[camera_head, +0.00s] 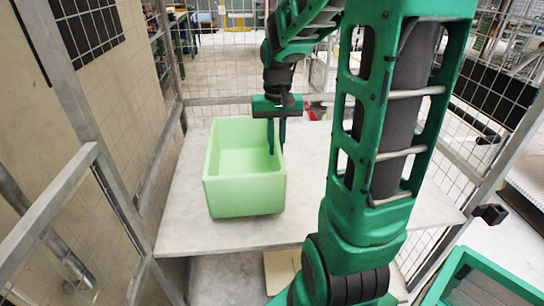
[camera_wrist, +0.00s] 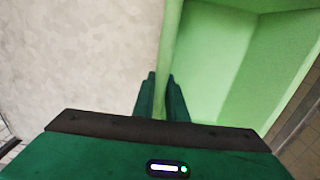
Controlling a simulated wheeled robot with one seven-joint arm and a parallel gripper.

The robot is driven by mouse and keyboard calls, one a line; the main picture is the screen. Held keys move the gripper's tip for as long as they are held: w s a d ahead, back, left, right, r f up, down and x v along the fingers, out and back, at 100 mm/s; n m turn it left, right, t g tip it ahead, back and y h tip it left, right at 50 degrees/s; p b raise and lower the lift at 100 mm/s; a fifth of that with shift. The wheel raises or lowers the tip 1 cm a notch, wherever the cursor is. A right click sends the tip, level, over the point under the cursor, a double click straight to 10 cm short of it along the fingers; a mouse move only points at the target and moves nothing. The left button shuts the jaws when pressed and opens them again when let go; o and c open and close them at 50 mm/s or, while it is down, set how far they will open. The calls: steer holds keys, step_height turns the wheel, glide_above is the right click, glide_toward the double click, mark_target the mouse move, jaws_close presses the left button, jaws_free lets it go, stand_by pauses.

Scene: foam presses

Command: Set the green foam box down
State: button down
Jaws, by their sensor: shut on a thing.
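The light green foam box (camera_head: 242,192) is open at the top and empty. It is upright over the pale grey table (camera_head: 185,232) in the head view. I cannot tell whether its underside touches the table. My gripper (camera_head: 276,150) is above the box's right wall, with one finger on each side of it. In the wrist view the two dark green fingers of my gripper (camera_wrist: 161,95) are shut on the thin wall of the box (camera_wrist: 205,65). The box's inside is to the right of the fingers there, and the grey surface is to the left.
A metal frame with wire mesh (camera_head: 222,60) closes off the back, and a metal rail (camera_head: 50,205) runs along the left. The table is bare to the right of the box, partly behind my arm. A lower shelf (camera_head: 228,278) shows under the table. A green crate (camera_head: 480,280) is at the bottom right.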

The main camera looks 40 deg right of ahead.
steer(key=shift+w+f, duration=0.1)
steer(key=shift+f, duration=2)
steer(key=c, duration=1.8)
jaws_free()
steer(key=shift+f, duration=0.1)
steer(key=shift+o, duration=0.2)
step_height(320, 180, up, 12)
steer(key=shift+r, duration=0.1)
steer(key=shift+s+a, duration=0.1)
steer(key=shift+s, duration=0.3)
steer(key=s+a+f, duration=0.2)
steer(key=s+f, duration=0.1)
steer(key=s, duration=0.6)
steer(key=s+a+f, duration=0.2)
steer(key=s+f, duration=0.2)
steer(key=s, duration=0.5)
steer(key=shift+s, duration=0.15)
